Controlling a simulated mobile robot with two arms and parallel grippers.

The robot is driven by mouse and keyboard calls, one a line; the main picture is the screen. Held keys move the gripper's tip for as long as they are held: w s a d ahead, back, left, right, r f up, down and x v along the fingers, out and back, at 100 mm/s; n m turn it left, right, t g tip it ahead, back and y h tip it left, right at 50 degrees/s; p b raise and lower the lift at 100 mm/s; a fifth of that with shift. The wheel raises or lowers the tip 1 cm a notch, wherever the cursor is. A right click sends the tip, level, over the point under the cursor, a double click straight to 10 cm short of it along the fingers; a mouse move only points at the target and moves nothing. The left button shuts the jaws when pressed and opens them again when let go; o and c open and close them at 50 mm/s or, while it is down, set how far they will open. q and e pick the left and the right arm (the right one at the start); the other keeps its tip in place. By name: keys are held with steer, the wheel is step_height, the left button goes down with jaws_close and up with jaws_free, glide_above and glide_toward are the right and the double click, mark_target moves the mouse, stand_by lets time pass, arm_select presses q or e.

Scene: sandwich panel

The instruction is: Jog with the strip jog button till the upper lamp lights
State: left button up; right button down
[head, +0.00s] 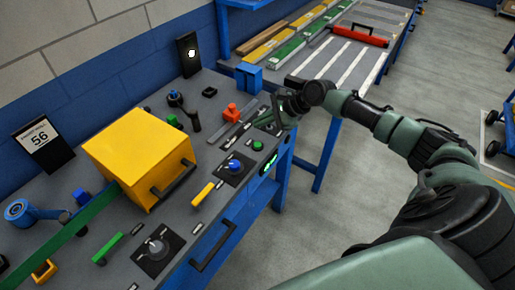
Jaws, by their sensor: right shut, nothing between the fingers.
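My right gripper (268,122) is shut and empty, low over the right end of the grey bench panel. A small green button (257,145) is just in front of it; I cannot tell if they touch. A blue knob (234,165) is on a dark plate nearby. I cannot tell which control is the strip jog button. A green strip (78,230) runs into a yellow box (140,155) with a black handle. A black upright panel (188,54) at the back shows one white lit spot (192,53); I cannot tell if it is the upper lamp. My left gripper is out of view.
A second table (340,62) holds coloured bars and a red case (360,36).

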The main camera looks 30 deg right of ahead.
steer(key=b, duration=0.5)
glide_above(261, 145)
step_height(261, 145, down, 5)
steer(key=shift+r, duration=0.15)
steer(key=shift+a+f, duration=0.1)
steer(key=shift+f, duration=0.15)
steer(key=shift+w+f, duration=0.1)
steer(key=shift+f, duration=0.65)
stand_by(0.7)
steer(key=shift+f, duration=0.45)
